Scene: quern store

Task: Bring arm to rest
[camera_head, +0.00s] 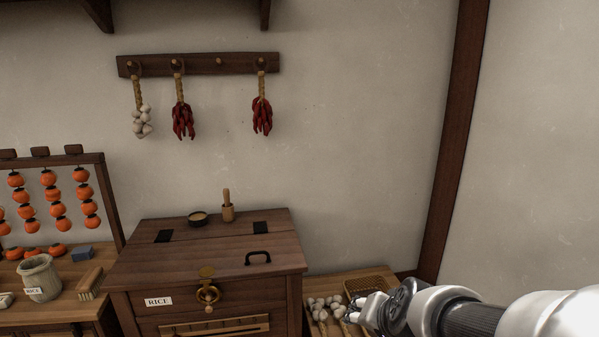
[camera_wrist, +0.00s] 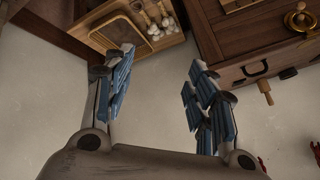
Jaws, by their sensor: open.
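My gripper (camera_head: 356,310) is at the lower right of the head view, at the end of my white and dark arm reaching in from the right edge. It is in front of the low shelf with garlic. In the wrist view my gripper (camera_wrist: 160,95) shows two blue-padded fingers spread wide apart, with nothing between them but the pale wall behind. It is open and empty.
Garlic bulbs (camera_head: 318,308) and a wicker basket (camera_head: 372,283) lie near my gripper.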

